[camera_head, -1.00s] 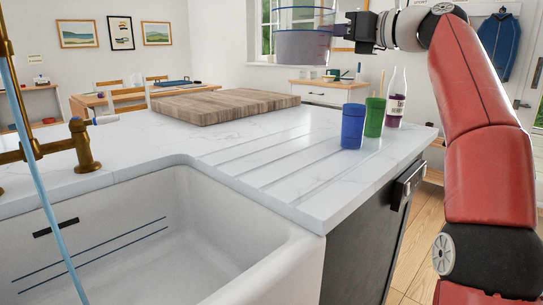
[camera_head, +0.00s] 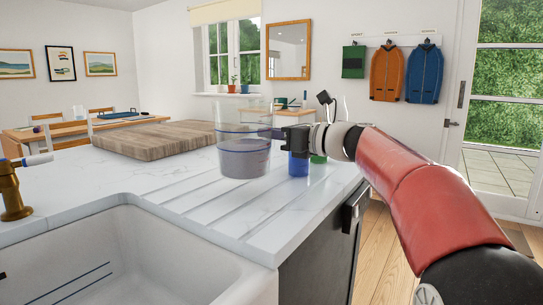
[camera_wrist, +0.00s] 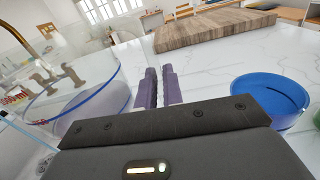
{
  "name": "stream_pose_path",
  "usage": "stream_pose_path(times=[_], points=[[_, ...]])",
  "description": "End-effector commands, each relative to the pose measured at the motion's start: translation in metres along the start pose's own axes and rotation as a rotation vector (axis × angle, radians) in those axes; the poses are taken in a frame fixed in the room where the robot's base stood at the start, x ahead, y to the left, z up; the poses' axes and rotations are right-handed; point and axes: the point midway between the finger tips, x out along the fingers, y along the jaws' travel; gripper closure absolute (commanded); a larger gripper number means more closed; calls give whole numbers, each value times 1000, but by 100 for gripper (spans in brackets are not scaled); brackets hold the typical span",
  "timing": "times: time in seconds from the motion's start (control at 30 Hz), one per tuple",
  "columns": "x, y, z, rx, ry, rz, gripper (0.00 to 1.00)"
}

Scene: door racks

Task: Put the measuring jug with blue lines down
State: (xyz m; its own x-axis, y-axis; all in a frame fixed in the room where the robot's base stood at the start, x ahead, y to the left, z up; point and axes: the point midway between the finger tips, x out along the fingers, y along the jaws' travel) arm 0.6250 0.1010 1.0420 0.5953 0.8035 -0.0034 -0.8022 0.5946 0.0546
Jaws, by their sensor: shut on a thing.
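The clear measuring jug with blue lines (camera_head: 242,155) is upright over the grooved part of the white counter, with greyish-purple liquid in its lower part. I cannot tell whether its base touches the counter. My gripper (camera_head: 279,133) is at the jug's right side, shut on it; the exact grip is hard to make out. In the wrist view the jug (camera_wrist: 95,100) fills the left side, with red "ml" lettering at the edge. My fingers (camera_wrist: 160,88) are close together beside it.
A wooden board (camera_head: 160,139) lies at the back left. The sink (camera_head: 130,265) is in front. Grooved counter left of the jug is clear.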

Motion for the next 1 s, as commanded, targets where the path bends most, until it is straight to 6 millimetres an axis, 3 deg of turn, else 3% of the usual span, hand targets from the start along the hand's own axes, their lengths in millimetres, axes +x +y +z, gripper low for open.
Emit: stream_pose_path(times=[0.47, 0.87, 0.9, 1.0], points=[[0, -2, -48, 1, -3, 1, 100], [0, -2, -53, 0, -3, 1, 100], [0, -3, -55, -1, -1, 1, 90], [0, -3, -54, -1, -1, 1, 77]])
